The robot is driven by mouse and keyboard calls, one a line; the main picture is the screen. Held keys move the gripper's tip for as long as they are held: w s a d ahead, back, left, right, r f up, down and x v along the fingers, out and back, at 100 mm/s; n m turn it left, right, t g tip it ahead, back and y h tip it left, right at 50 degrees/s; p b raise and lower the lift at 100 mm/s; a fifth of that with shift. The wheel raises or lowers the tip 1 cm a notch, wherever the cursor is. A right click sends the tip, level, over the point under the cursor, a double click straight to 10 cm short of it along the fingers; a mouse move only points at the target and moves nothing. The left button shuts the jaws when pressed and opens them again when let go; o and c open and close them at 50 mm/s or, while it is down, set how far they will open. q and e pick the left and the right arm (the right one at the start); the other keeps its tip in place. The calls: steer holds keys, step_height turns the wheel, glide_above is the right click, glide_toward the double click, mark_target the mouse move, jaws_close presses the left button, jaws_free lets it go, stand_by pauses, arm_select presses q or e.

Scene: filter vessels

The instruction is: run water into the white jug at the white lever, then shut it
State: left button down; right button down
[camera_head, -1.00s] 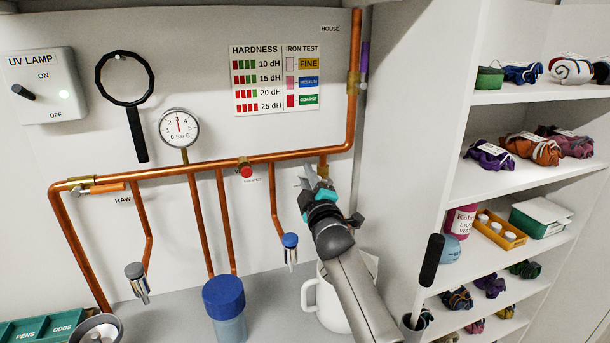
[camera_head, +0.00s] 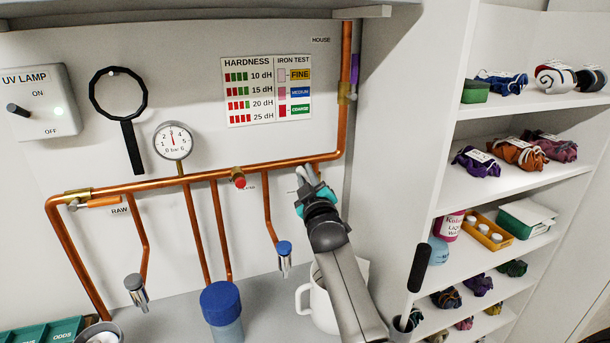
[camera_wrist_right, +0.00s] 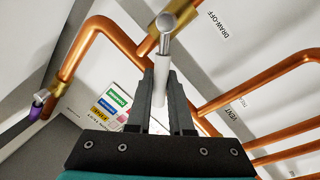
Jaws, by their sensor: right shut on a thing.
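The white jug (camera_head: 304,297) stands on the counter under the right end of the pipework, its handle to the left. My right forearm hides much of it, and its inside and any water cannot be seen. The white lever (camera_wrist_right: 160,84) hangs from a brass valve on the copper pipe beside the DRAW-OFF label in the right wrist view. My right gripper (camera_head: 307,176) is at this valve, its fingers on either side of the lever and shut on it. My left gripper is not in view.
A red-knobbed valve (camera_head: 238,180) sits on the pipe to the left. A blue-capped outlet (camera_head: 284,257) hangs left of the jug, and a blue-lidded filter vessel (camera_head: 222,305) stands further left. A shelf unit (camera_head: 440,150) closes off the right side.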

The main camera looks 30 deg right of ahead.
steer(key=c, duration=0.8)
jaws_free()
steer(key=v, duration=1.5)
steer(key=shift+s+a+f+b, duration=0.1)
steer(key=shift+s+b, duration=0.05)
steer(key=shift+b, duration=0.2)
